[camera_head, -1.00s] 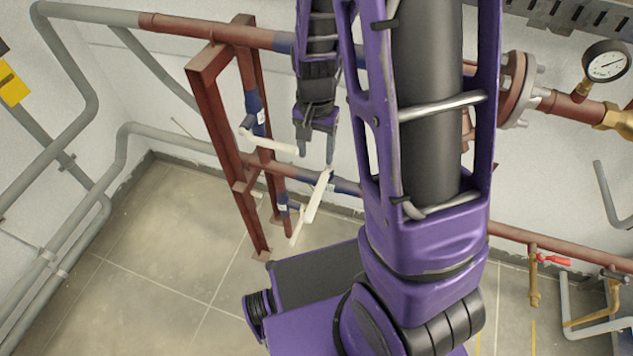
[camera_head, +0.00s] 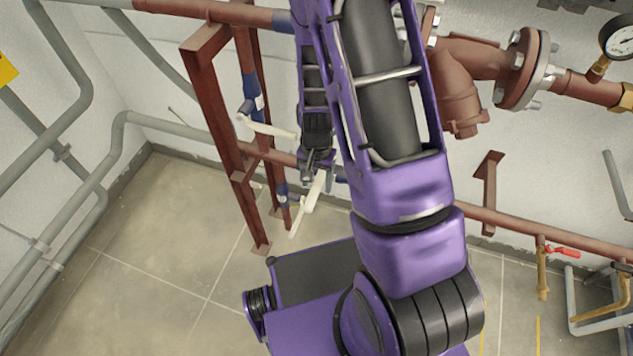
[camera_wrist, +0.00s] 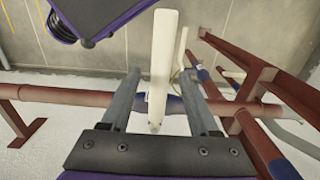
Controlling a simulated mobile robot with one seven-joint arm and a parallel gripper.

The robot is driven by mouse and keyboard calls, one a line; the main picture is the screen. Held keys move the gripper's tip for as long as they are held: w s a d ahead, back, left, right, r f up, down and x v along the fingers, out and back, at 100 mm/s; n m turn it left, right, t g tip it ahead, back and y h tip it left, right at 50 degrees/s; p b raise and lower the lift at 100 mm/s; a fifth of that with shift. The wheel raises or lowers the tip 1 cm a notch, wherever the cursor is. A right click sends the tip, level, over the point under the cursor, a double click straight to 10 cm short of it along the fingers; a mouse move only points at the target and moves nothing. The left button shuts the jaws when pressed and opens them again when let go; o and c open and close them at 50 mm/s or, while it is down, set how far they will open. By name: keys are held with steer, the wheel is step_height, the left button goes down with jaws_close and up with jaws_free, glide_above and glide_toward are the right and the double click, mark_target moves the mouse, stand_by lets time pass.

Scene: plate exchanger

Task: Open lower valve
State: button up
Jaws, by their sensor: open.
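A long white valve handle (camera_wrist: 163,55) runs between the two fingers of my gripper (camera_wrist: 160,74) in the wrist view. The fingers are open, with a gap on both sides of the handle. It joins a blue section (camera_wrist: 174,104) of the horizontal pipe. In the head view my gripper (camera_head: 316,176) is over this handle (camera_head: 314,194), which it partly hides. A second white handle (camera_head: 297,217) hangs lower left on a vertical pipe with a blue section (camera_head: 282,192). A third white handle (camera_head: 268,129) is higher up, by another blue section (camera_head: 252,95).
A red-brown steel frame (camera_head: 215,125) stands just left of my gripper. The red-brown horizontal pipe (camera_head: 510,227) runs along the wall to the right. A small red-handled valve (camera_head: 562,251) and a pressure gauge (camera_head: 619,37) are at right. The tiled floor (camera_head: 150,230) at left is clear.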

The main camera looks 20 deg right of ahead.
steer(key=shift+f, duration=0.1)
jaws_close()
stand_by(0.3)
stand_by(1.1)
